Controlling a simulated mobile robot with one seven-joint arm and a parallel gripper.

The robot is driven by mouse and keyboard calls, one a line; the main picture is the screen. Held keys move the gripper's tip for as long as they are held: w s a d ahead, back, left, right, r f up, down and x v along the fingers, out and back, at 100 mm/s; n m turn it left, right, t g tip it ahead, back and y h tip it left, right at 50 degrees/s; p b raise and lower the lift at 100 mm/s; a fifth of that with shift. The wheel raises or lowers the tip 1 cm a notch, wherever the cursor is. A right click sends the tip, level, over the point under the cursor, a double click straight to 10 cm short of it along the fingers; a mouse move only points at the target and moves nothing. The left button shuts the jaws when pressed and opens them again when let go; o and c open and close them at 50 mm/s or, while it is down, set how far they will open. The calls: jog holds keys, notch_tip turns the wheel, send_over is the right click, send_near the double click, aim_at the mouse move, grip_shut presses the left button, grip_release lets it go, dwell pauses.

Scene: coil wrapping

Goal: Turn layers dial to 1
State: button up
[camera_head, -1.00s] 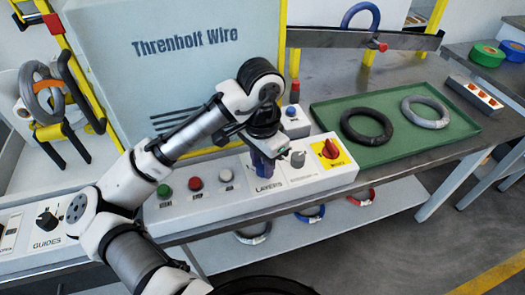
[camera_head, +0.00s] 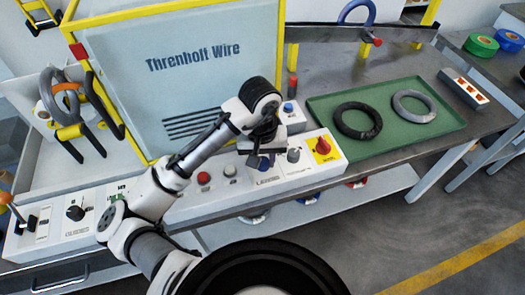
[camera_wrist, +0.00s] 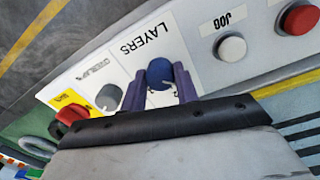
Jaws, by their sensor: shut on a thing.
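The layers dial (camera_wrist: 160,74) is a blue round knob on the white "LAYERS" panel. In the wrist view it sits between the two purple fingers of my gripper (camera_wrist: 161,84), which is shut on it. A small pale mark shows on the knob's lower side; I cannot read any numbers around it. In the head view my gripper (camera_head: 260,161) is down at the control panel above the "LAYERS" label, and it mostly hides the dial.
The grey overlap dial (camera_wrist: 109,97) stands close beside my gripper. Beyond it is the red switch on a yellow plate (camera_head: 322,146). A white jog button (camera_wrist: 231,47) and red button (camera_wrist: 300,18) lie on the other side. A green tray (camera_head: 430,140) holds two coils.

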aim_at(262, 162)
jog(key=shift+s+n+p, duration=0.1)
jog(key=shift+n+p, duration=0.8)
jog(key=shift+n, duration=0.2)
jog(key=o, duration=1)
notch_tip(262, 162, up, 14)
jog(key=shift+a+f, duration=0.1)
